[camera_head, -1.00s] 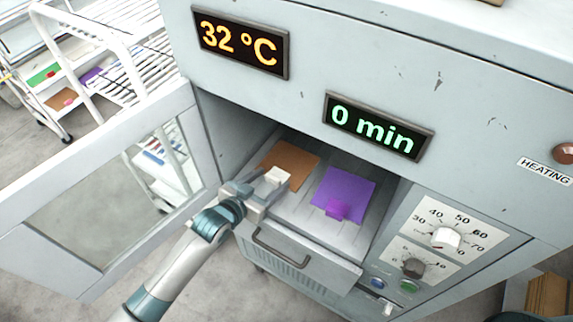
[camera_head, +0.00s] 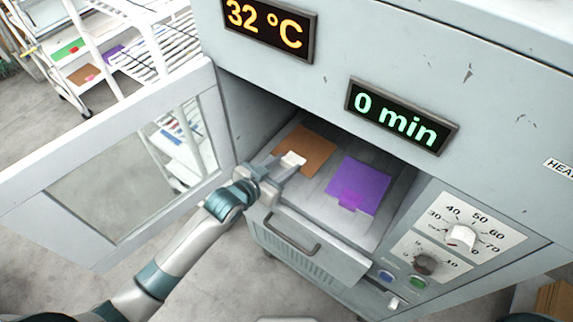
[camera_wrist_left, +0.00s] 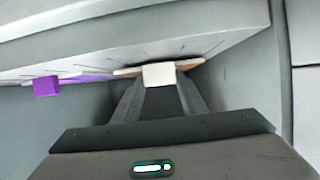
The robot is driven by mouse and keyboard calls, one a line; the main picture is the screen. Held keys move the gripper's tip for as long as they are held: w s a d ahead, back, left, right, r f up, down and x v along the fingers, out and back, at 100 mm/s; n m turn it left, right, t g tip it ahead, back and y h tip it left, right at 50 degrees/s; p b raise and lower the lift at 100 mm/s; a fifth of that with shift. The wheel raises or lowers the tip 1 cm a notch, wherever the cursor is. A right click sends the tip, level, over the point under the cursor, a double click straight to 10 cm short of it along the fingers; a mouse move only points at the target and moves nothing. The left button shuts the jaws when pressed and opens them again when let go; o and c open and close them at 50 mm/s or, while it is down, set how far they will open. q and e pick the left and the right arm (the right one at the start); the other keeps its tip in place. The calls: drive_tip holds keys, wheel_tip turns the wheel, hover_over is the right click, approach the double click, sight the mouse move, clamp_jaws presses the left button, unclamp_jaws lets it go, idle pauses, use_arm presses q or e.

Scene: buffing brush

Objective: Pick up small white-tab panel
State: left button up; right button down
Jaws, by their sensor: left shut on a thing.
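The small panel (camera_head: 310,148) is a brown square with a white tab (camera_head: 292,160). It lies in the left part of the pulled-out oven drawer (camera_head: 325,215). My left gripper (camera_head: 284,168) reaches over the drawer's front left and is shut on the white tab. In the left wrist view the white tab (camera_wrist_left: 159,75) sits between the fingertips, with a thin brown edge of the panel behind it. A purple panel (camera_head: 360,183) with a purple tab lies to the right in the drawer. My right gripper is not in view.
The oven's glass door (camera_head: 125,170) stands open at the left. The oven wall (camera_head: 440,70) with its displays is above and behind the drawer. Knobs (camera_head: 460,236) are at the right. A white rack (camera_head: 100,60) with coloured panels stands at the back left.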

use_arm(q)
drive_tip(key=shift+r, duration=0.45)
wheel_tip(320, 180, up, 2)
drive_tip(key=shift+r+b, duration=0.25)
drive_tip(key=shift+b, duration=0.5)
drive_tip(key=s+a+r+b, duration=0.1)
drive_tip(key=s+r+b, duration=0.1)
drive_tip(key=s+r, duration=0.5)
drive_tip(key=s, duration=0.4)
drive_tip(key=shift+s+a+b, duration=0.3)
drive_tip(key=shift+f, duration=0.1)
